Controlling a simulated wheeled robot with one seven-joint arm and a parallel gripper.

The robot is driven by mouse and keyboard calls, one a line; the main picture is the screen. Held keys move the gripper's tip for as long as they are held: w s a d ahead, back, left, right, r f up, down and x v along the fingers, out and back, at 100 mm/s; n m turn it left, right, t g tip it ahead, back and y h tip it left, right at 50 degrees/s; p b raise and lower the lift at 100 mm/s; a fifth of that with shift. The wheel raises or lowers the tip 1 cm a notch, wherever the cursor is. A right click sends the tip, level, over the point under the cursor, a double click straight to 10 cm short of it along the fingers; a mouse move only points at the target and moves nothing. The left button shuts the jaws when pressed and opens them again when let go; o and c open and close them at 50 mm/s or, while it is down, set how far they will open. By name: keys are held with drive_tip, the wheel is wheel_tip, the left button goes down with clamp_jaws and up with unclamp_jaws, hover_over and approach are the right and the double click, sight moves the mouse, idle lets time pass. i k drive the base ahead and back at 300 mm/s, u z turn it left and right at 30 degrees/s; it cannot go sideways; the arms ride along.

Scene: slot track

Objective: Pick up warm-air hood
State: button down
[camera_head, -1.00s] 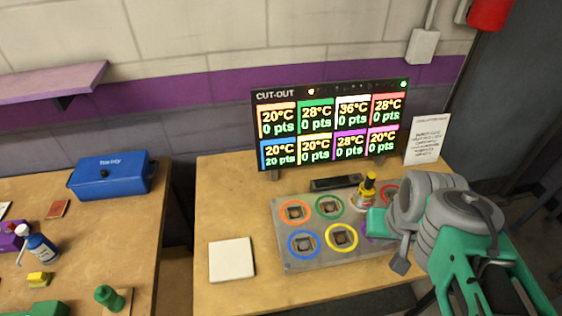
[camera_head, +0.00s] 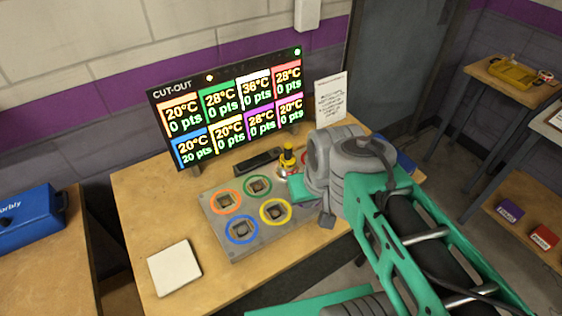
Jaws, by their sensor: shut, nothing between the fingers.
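I cannot pick out the warm-air hood for certain in the head view. A small yellow and black item (camera_head: 288,158) stands at the back of the grey slot board (camera_head: 215,240), close to the left of my arm's grey wrist. My gripper (camera_head: 327,218) is at the board's right end, shut and empty, largely hidden by my wrist. My arm hides the board's right part.
A display (camera_head: 230,110) stands behind the board, and a white card (camera_head: 331,98) is to its right. A white square pad (camera_head: 174,267) lies at front left. A blue box (camera_head: 30,218) is at far left. A yellow tray (camera_head: 512,72) sits on a table at far right.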

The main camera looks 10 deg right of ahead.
sight(287, 166)
drive_tip(key=u, duration=1.4)
drive_tip(key=k, duration=0.95)
drive_tip(key=z, duration=0.7)
drive_tip(key=i, duration=1)
drive_tip(key=z, duration=0.05)
